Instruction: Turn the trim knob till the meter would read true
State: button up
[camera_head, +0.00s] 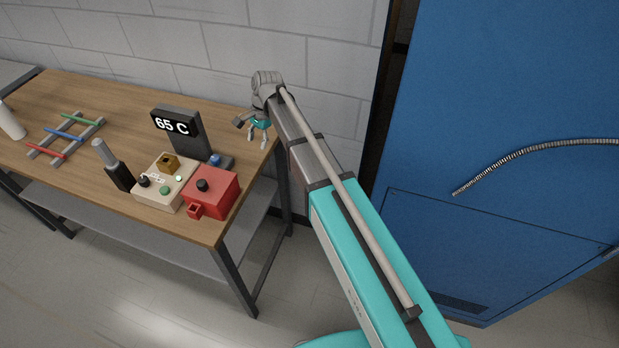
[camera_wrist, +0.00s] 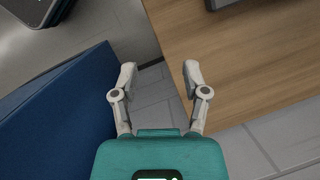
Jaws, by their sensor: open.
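A beige meter box (camera_head: 163,183) stands on the wooden bench (camera_head: 90,93). It has a dark knob (camera_head: 144,181) at its left, a green button (camera_head: 165,190), a small lit green lamp (camera_head: 179,178), a brown socket block (camera_head: 168,162) and a small readout too small to read. Which knob is the trim knob I cannot tell for sure. My gripper (camera_head: 257,141) is open and empty near the bench's back right corner, right of the meter and apart from it. In the wrist view my gripper (camera_wrist: 159,73) has its fingers spread, with the bench edge beyond.
A red box (camera_head: 218,188) with a black knob stands right of the meter. A dark display (camera_head: 180,131) reading 65 C stands behind it. A black-and-grey handled tool (camera_head: 119,175) stands left. Coloured rods (camera_head: 65,134) lie on a rack farther left. A blue cabinet (camera_head: 520,90) stands right.

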jog(key=s+d+f+n+b, duration=0.2)
jog(key=s+d+f+b, duration=0.1)
jog(key=d, duration=0.4)
jog(key=s+d+f+n+t+h+b, duration=0.1)
jog(key=s+d+f+b, duration=0.3)
jog(key=d, duration=0.4)
notch_tip(320, 180, down, 2)
jog(key=shift+d+f+n+b, duration=0.25)
jog(key=shift+n+b, duration=0.15)
jog(key=shift+b, duration=0.25)
jog(key=s+d+n+h, duration=0.1)
jog(key=s+d+n, duration=0.3)
jog(key=s+d, duration=0.6)
jog(key=d, duration=0.3)
jog(key=shift+s+t+h, duration=0.2)
jog(key=shift+t+h, duration=0.2)
jog(key=shift+a, duration=0.1)
